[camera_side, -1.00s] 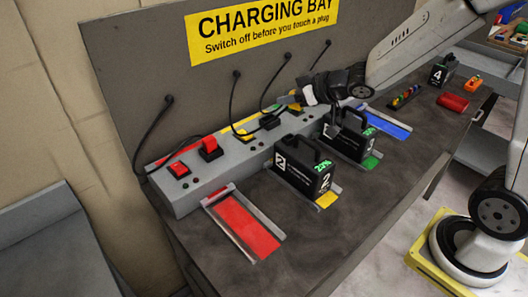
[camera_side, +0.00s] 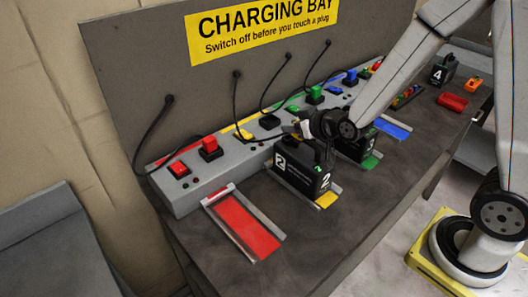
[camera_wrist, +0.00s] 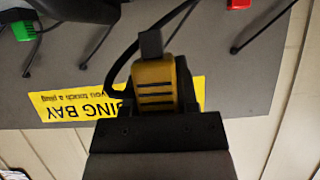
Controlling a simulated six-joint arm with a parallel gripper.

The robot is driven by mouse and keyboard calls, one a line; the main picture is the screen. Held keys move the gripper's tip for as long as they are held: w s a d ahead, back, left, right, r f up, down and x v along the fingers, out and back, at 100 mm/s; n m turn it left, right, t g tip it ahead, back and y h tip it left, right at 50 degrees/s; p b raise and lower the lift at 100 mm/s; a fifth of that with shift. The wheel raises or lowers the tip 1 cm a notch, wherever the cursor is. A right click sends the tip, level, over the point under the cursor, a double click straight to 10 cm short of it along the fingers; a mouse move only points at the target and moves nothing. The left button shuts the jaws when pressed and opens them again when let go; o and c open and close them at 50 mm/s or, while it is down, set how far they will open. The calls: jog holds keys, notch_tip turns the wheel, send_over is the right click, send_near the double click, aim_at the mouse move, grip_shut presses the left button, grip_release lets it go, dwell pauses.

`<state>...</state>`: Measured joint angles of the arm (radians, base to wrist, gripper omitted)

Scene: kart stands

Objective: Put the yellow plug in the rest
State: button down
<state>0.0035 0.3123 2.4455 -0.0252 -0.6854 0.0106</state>
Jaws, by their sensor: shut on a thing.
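My gripper (camera_side: 296,131) is shut on the yellow plug (camera_wrist: 155,85), which shows between the jaws in the wrist view. In the side view only a bit of yellow shows at the fingertips, above the battery marked 2 (camera_side: 297,172). A black cable runs from the plug. An empty black rest (camera_side: 268,122) sits on the grey console, up and left of my gripper and apart from it. The yellow switch (camera_side: 243,133) is left of that rest. The plug's lower end is hidden in the side view.
The red plug (camera_side: 210,144) and green plug (camera_side: 315,92) stand in black rests on the console (camera_side: 205,187). Another battery (camera_side: 355,148) stands right of battery 2, partly behind my arm. The red lane (camera_side: 245,225) is empty. Cables hang from the back panel.

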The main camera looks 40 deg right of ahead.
jog(key=shift+s+f, duration=0.1)
jog(key=shift+f, duration=0.05)
jog(key=w+d+r+n+y, duration=0.4)
jog(key=w+d+r, duration=0.1)
jog(key=r, duration=0.1)
jog(key=shift+d+r+g, duration=0.3)
jog(key=shift+g, duration=0.1)
dwell(1.0)
jog(key=shift+w+d+f, duration=0.2)
jog(key=shift+w+f, duration=1.35)
jog(key=shift+w, duration=0.7)
jog(key=shift+w+d+f, duration=0.2)
jog(key=shift+w+f, duration=1.35)
jog(key=shift+w, duration=0.7)
jog(key=shift+w+d+f, duration=0.2)
jog(key=shift+w+f, duration=1.35)
jog(key=shift+w, duration=0.7)
